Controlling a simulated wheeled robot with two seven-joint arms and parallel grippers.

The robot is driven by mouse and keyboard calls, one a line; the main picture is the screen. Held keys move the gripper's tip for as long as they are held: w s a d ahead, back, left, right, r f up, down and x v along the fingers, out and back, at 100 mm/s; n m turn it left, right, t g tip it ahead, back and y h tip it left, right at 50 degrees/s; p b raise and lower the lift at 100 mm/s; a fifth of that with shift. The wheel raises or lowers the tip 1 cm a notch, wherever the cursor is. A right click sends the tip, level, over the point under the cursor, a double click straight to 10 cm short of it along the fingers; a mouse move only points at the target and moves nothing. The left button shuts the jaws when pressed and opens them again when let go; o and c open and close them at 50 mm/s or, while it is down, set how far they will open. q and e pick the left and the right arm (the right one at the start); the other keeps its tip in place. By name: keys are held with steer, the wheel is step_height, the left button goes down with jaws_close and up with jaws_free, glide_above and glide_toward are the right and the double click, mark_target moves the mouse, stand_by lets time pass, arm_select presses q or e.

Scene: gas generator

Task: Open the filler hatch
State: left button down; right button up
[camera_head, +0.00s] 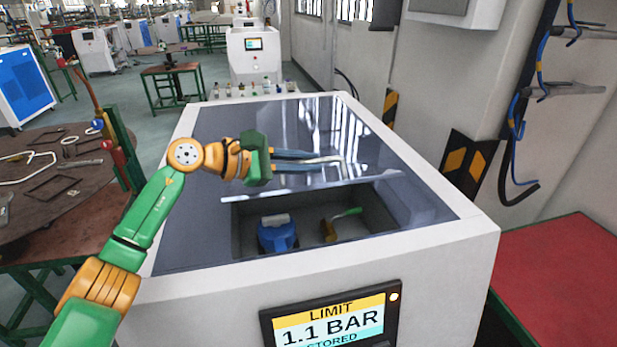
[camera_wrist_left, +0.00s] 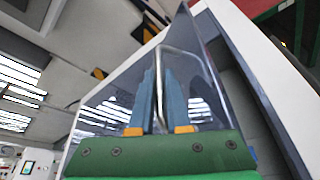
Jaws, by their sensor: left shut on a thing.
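The filler hatch is a dark glossy panel (camera_head: 205,178) on top of the white machine, with a bright front edge. Below that edge lies an open rectangular recess (camera_head: 300,236). A silver bar handle (camera_head: 343,168) is on the panel, and its curved bar also shows in the left wrist view (camera_wrist_left: 185,50). My left gripper (camera_head: 333,162) is shut on the handle, its blue fingers (camera_wrist_left: 160,90) on either side of the bar. The panel (camera_wrist_left: 207,85) looks raised at an angle in the left wrist view; how far is hard to tell. My right gripper is not in view.
In the recess are a blue part (camera_head: 277,236) and a green-and-yellow item (camera_head: 335,222). A screen (camera_head: 335,318) on the front reads 1.1 BAR. A round table (camera_head: 50,200) stands left, a red-topped table (camera_head: 565,275) right, and a wall behind right.

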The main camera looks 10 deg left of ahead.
arm_select(q)
steer(key=shift+w+a+r+n, duration=0.2)
steer(key=shift+w+r+n, duration=0.1)
steer(key=shift+w+r, duration=0.25)
steer(key=shift+w+a+r+n, duration=0.15)
steer(key=shift+w+r+n, duration=0.2)
steer(key=shift+r, duration=0.25)
